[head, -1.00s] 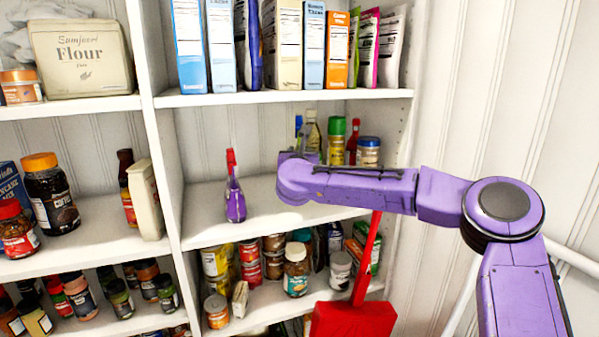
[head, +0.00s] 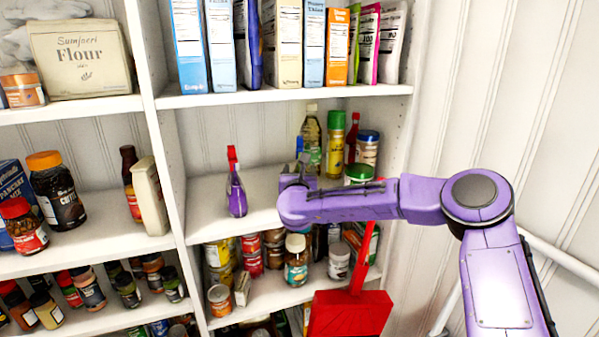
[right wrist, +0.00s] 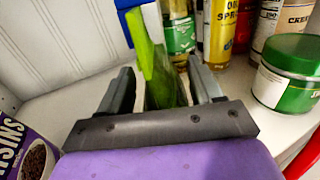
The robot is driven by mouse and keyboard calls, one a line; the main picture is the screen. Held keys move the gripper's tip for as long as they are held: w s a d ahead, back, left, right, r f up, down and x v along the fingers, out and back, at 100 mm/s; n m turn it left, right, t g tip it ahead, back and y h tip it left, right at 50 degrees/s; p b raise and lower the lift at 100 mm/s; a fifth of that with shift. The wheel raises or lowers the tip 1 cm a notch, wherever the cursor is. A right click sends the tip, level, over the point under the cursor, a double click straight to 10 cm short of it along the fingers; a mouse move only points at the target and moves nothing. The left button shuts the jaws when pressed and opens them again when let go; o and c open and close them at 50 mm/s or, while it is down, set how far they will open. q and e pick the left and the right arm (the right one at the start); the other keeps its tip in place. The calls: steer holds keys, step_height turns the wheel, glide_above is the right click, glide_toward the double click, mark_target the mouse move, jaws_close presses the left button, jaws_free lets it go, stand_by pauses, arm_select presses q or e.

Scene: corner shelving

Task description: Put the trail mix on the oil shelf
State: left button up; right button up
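A green bag (right wrist: 154,60), which looks like the trail mix, stands tilted between the two fingers of my right gripper (right wrist: 164,85) in the right wrist view. The fingers are spread, with a gap beside the bag on the left; its lower part is hidden by my gripper. In the head view my right gripper (head: 296,178) reaches into the middle shelf (head: 262,218) among the oil items. An oil bottle (head: 311,135) and a yellow oil spray can (head: 335,145) stand behind it. The bag cannot be made out there. My left gripper is not in view.
A green-lidded jar (right wrist: 290,70) stands right of my gripper in the right wrist view. A purple raisins box (right wrist: 30,155) is at the lower left. A red dustpan (head: 350,313) is below my arm.

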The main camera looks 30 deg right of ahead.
steer(key=shift+s+a+f+b, duration=0.15)
steer(key=shift+s+a+b, duration=0.05)
steer(key=shift+s+b, duration=0.15)
steer(key=b+v, duration=0.4)
steer(key=v, duration=0.7)
steer(key=shift+r, duration=0.2)
